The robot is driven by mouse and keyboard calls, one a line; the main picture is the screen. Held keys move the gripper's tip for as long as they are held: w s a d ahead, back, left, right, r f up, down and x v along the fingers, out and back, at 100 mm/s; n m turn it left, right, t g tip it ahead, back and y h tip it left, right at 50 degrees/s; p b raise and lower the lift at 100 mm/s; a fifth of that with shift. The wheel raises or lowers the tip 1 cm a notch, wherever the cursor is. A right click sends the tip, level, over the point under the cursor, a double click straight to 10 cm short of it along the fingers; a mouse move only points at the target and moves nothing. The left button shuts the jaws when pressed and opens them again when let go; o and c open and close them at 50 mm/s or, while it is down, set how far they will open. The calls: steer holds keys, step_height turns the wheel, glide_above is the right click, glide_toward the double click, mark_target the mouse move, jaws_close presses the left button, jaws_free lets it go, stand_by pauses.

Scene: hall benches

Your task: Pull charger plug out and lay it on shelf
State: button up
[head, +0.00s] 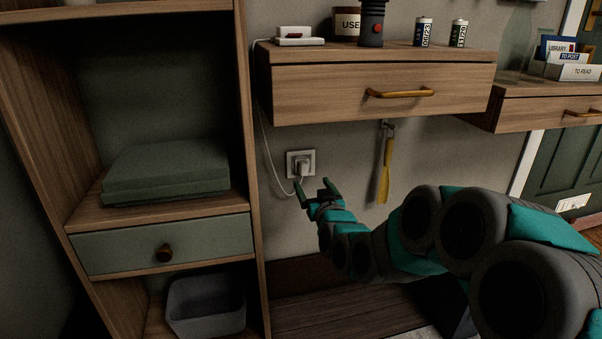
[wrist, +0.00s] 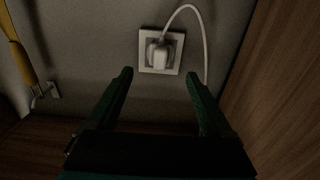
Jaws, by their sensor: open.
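The white charger plug (head: 303,168) sits in the wall socket (head: 291,160) below the wall shelf. In the wrist view the plug (wrist: 156,54) is seated in its square socket plate (wrist: 175,68), and its white cable (wrist: 202,45) arches up and down on the right. My gripper (head: 317,189) is just in front of and below the socket. In the wrist view my gripper (wrist: 160,76) has its two fingers apart, one to each side of the plug's line, with nothing between them. The wall shelf (head: 390,54) has a drawer with a brass handle.
A white charger box (head: 299,41), a jar labelled USE (head: 345,23), a torch (head: 371,22) and two batteries (head: 422,32) stand on the shelf. A yellow-handled tool (head: 384,165) hangs right of the socket. A wooden cabinet side (head: 253,180) stands close on the left.

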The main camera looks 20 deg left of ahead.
mark_target(305, 171)
steer(key=shift+a+r, duration=0.1)
stand_by(0.3)
steer(key=shift+p+x, duration=0.55)
steer(key=shift+x, duration=4)
steer(key=shift+r, duration=0.1)
jaws_close()
steer(key=shift+s, duration=0.15)
steer(key=shift+b+v, duration=0.55)
steer(key=shift+v, duration=2.35)
